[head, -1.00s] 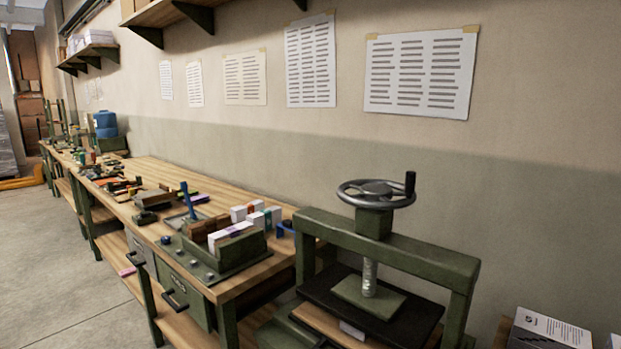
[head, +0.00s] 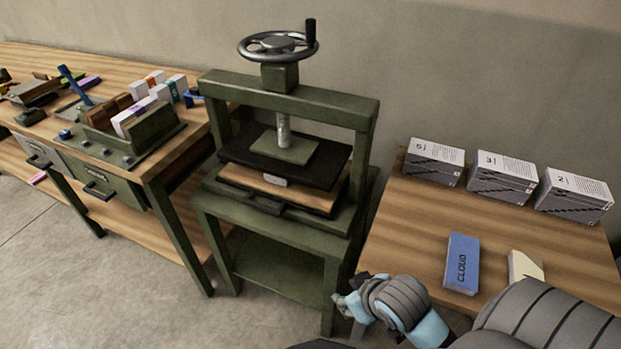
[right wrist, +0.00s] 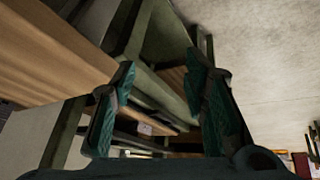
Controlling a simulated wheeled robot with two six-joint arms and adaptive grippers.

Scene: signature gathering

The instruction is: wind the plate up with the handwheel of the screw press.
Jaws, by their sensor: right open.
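The green screw press (head: 360,115) stands in the middle of the head view. Its grey handwheel (head: 255,50) sits on top, with an upright black knob (head: 311,33) at the right of the rim. A threaded screw (head: 283,128) runs down to the black plate (head: 325,170), which lies over a wooden board (head: 300,198) with something white between them. My right gripper (head: 345,303) is low in front of the press's right leg, well below the handwheel. In the right wrist view its two fingers (right wrist: 160,95) are apart with nothing between them. My left gripper is not in view.
A right-hand table (head: 400,235) holds several grey boxes (head: 505,177), a blue "CLOUD" book (head: 462,263) and a cream block (head: 524,266). A left workbench (head: 185,160) carries a green tray (head: 150,135) and tools. Open air surrounds the handwheel.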

